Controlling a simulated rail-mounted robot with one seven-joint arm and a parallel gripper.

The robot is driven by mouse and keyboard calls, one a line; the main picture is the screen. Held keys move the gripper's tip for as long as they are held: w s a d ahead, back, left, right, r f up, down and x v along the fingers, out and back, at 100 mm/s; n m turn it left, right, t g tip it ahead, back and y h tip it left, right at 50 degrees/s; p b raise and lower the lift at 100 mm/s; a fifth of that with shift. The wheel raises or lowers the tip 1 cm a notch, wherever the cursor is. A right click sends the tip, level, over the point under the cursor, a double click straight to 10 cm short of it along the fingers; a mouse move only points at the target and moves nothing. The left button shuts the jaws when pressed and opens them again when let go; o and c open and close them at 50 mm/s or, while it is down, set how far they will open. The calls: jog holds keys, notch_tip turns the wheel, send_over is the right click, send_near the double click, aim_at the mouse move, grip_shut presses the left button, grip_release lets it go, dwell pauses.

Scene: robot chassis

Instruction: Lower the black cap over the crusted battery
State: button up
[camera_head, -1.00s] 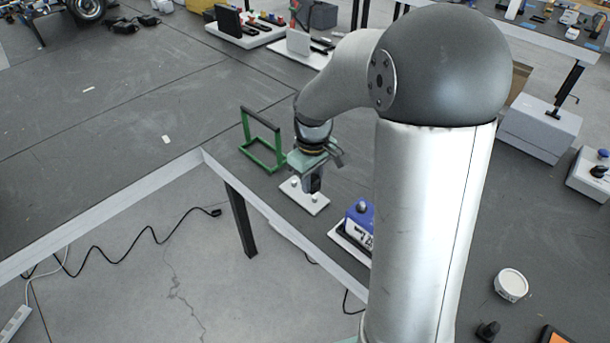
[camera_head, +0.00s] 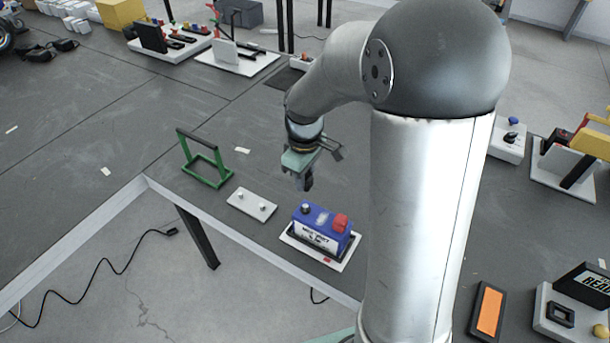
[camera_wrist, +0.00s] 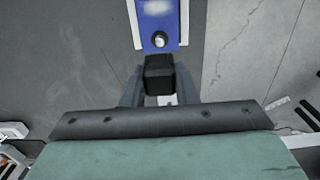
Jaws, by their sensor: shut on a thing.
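The blue battery (camera_head: 318,236) sits in a black-rimmed white tray (camera_head: 338,265) near the table edge. A pale crust patch shows on its top. A red cap (camera_head: 341,223) covers its right-hand post, and a bare grey post (camera_head: 305,209) stands at its left. My gripper (camera_head: 307,184) is above and behind the battery's left end. In the wrist view, my gripper (camera_wrist: 160,88) is shut on the black cap (camera_wrist: 159,72). There the battery (camera_wrist: 157,14) and its silver post (camera_wrist: 160,40) show just beyond the cap, apart from it in the picture.
A white plate with two pegs (camera_head: 252,204) lies left of the battery. A green frame (camera_head: 205,160) stands farther left. The table's front edge (camera_head: 235,235) runs close by the plate and battery. My large arm link covers the view to the right.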

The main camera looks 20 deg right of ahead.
jog(key=b, duration=0.4)
send_over(305, 205)
jog(key=shift+f, duration=2.9)
jog(key=shift+f+b, duration=1.7)
jog(key=shift+f, duration=0.4)
jog(key=o, duration=1)
jog(key=shift+r, duration=0.15)
notch_tip(305, 205, up, 17)
jog(key=shift+r, duration=0.15)
jog(key=s+f+m, duration=0.2)
jog(key=s+f, duration=0.1)
jog(key=s, duration=0.3)
jog(key=s+f+m, duration=0.3)
jog(key=s, duration=0.4)
jog(key=s+f+m, duration=0.3)
jog(key=s, duration=0.3)
jog(key=shift+s+a+f, duration=0.3)
jog(key=shift+s+a, duration=0.05)
jog(key=shift+s, duration=0.05)
